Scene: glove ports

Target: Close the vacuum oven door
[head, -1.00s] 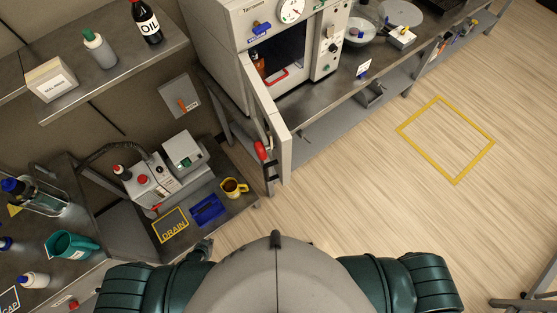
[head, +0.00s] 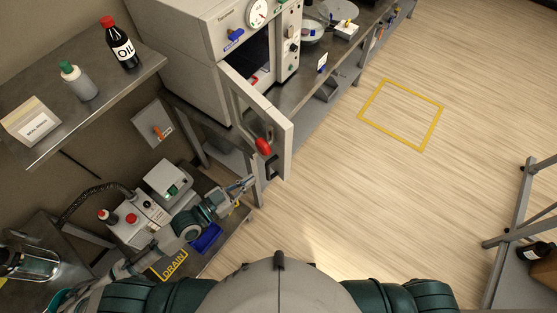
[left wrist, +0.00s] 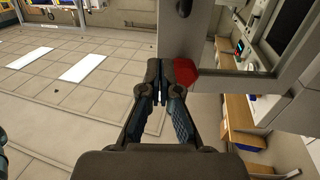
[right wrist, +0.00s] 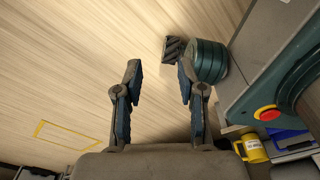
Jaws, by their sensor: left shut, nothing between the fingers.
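The vacuum oven (head: 185,75) stands on the bench at the upper middle of the head view. Its door (head: 286,152) is swung wide open towards me, with a red handle (head: 263,147) and a dark latch part on it. Part of the oven's inside shows behind the door. My left gripper (head: 248,182) is shut and empty, just left of the door's lower end. In the left wrist view its closed fingertips (left wrist: 170,72) overlap the red handle (left wrist: 187,72); I cannot tell whether they touch. My right gripper (right wrist: 160,76) is open and empty over the floor, outside the head view.
A grey pump unit (head: 140,215) and a blue tray (head: 205,238) lie beneath my left arm. A rack (head: 515,215) stands at the right. The floor (head: 360,200) between is clear.

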